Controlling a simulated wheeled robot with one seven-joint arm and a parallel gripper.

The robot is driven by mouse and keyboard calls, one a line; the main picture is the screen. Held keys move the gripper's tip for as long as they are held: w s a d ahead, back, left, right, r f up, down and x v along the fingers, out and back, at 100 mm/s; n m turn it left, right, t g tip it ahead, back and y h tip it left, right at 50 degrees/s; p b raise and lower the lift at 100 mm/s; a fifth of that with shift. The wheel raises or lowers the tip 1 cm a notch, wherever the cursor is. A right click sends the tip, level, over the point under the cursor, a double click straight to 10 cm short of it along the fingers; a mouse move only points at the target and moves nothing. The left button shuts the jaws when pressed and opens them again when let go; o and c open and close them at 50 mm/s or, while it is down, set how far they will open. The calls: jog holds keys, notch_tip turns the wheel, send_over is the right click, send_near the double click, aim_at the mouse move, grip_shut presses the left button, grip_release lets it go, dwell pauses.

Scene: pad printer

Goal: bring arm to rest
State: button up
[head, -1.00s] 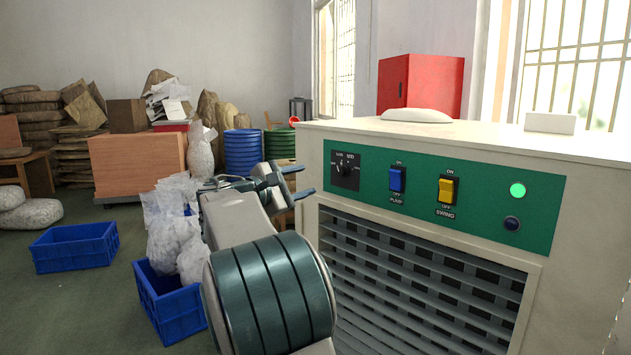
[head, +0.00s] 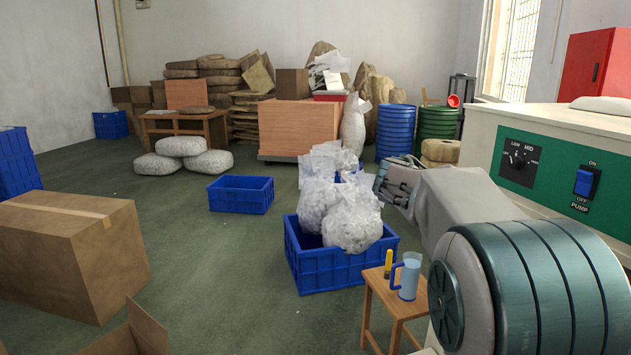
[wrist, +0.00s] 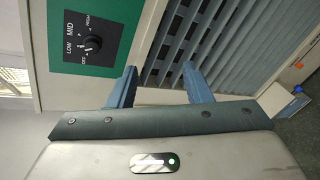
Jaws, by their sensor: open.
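My gripper (wrist: 160,85) is open and empty in the wrist view. Its two blue fingers stand apart, in front of the machine's louvred front (wrist: 215,40). The black rotary knob (wrist: 89,43) on the green panel lies up and left of the fingers, apart from them. In the head view my arm reaches up from the lower right, and the gripper end (head: 395,182) is beside the machine (head: 495,150). The knob (head: 516,160) and the blue PUMP switch (head: 584,183) show on the panel; my arm hides much of the machine's front.
A cardboard box (head: 75,250) is at the left. Green floor between is clear.

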jog(key=s+a+f+m+y+p, duration=0.1)
jog(key=s+a+f+m+y, duration=0.2)
jog(key=s+a, duration=0.3)
jog(key=s+a+f+m+y+p, duration=0.2)
jog(key=s+a+f+y, duration=0.4)
jog(key=s, duration=0.5)
jog(key=s+a+f+m+g+y+p, duration=0.1)
jog(key=s+a+f+m+y+p, duration=0.1)
jog(key=s+a, duration=0.5)
notch_tip(320, 180, down, 3)
jog(key=s+m+y, duration=0.1)
jog(key=s+y, duration=0.1)
jog(key=shift+s+f+m, duration=0.2)
jog(key=shift+s+m, duration=0.15)
jog(key=shift+m, duration=0.05)
